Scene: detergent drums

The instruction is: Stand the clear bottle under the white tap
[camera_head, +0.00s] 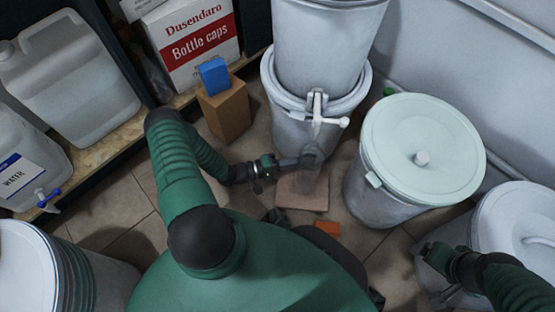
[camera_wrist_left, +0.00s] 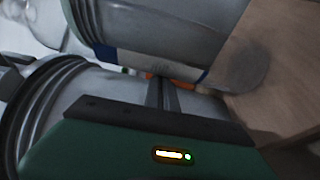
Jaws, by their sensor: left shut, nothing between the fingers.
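The white tap (camera_head: 318,118) sticks out from the front of the stacked grey drum (camera_head: 305,135). The clear bottle (camera_head: 312,155) is a faint see-through shape just below the tap, over the back edge of a flat tan block (camera_head: 303,192). It looks upright, but its base is hard to make out. My left gripper (camera_head: 297,162) is shut and empty, with its tips close beside the bottle; I cannot tell whether they touch. The left wrist view shows its fingers (camera_wrist_left: 162,93) together. My right gripper (camera_head: 432,249) is at the lower right, away from the bottle; its jaws are unclear.
A mint-lidded drum (camera_head: 425,145) stands right of the tap. A cardboard box (camera_head: 225,108) with a blue block (camera_head: 214,75) on it stands left. Water containers (camera_head: 75,75) and a bottle-caps carton (camera_head: 190,40) line the shelf. An orange piece (camera_head: 327,228) lies on the floor.

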